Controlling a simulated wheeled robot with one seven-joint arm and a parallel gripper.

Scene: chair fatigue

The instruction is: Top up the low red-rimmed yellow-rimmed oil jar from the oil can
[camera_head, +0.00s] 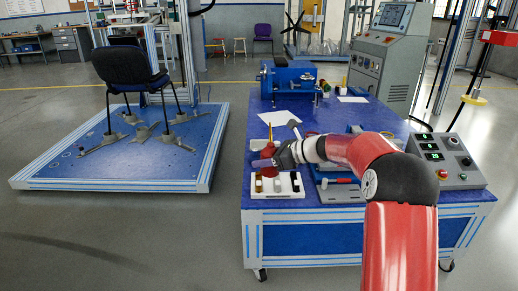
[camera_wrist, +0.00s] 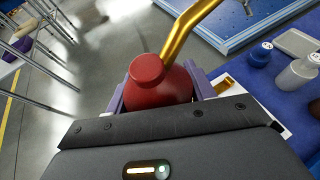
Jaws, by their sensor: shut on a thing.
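My gripper (camera_head: 264,162) is shut on a red oil can (camera_wrist: 158,88) with a long gold spout (camera_wrist: 186,32). In the wrist view the purple fingers stand on both sides of the can's body. In the head view the can (camera_head: 268,150) is partly hidden by my gripper, over the near left of the blue workbench, with its spout pointing up. A white tray (camera_head: 286,193) with small jars (camera_head: 277,185) lies just below and in front of the can. The jars are too small to tell their rim colours or oil levels.
The blue workbench (camera_head: 390,118) also holds a blue vise (camera_head: 290,82), paper sheets and a grey control box (camera_head: 450,158) at right. The wrist view shows a blue-capped bottle (camera_wrist: 261,54) and a grey bottle (camera_wrist: 299,76). A chair (camera_head: 128,68) stands on a blue platform at left.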

